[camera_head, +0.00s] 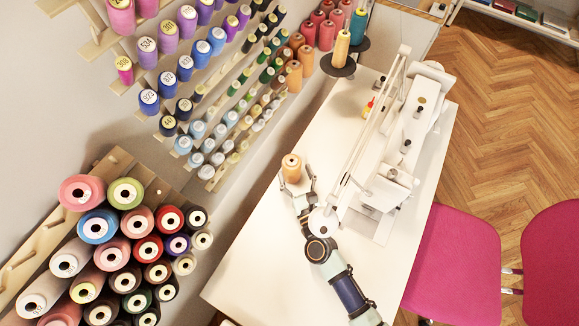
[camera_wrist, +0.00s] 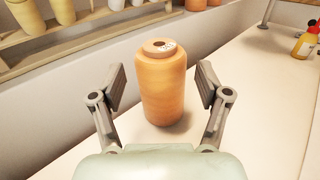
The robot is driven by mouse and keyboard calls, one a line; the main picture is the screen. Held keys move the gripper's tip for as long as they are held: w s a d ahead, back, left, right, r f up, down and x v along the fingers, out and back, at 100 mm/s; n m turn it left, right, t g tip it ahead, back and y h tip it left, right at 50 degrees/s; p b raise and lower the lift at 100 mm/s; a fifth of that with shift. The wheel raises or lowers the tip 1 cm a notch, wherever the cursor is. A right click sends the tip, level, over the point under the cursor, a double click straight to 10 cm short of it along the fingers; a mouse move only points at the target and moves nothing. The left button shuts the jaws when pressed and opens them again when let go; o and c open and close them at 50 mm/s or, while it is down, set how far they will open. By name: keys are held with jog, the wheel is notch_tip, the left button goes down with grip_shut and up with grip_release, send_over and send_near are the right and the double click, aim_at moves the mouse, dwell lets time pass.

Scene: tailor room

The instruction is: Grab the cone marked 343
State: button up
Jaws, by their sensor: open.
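An orange thread cone (camera_wrist: 164,90) stands upright on the white table between the two fingers of my gripper (camera_wrist: 162,82) in the wrist view. The fingers are spread, with a visible gap on each side of the cone. A small white label sits on its top, but I cannot read the number. In the head view, the same orange cone (camera_head: 292,170) stands on the table at the end of my arm, with my gripper (camera_head: 297,182) around it. I cannot make out 343 on any cone.
A white sewing machine (camera_head: 412,130) stands to the right on the white table (camera_head: 262,240). Wall racks hold several numbered cones (camera_head: 148,97) and a lower group of spools (camera_head: 98,227). A small yellow bottle (camera_wrist: 306,42) stands at the right. Pink chairs (camera_head: 455,262) are beside the table.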

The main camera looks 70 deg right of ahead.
aim_at(291, 161)
jog(key=x, duration=0.6)
jog(key=shift+w+d+f+b, duration=0.15)
jog(key=shift+d+f+b, duration=0.05)
jog(key=shift+d+b, duration=0.1)
jog(key=shift+a, duration=0.15)
jog(key=c, duration=1.2)
jog(key=shift+c, duration=0.5)
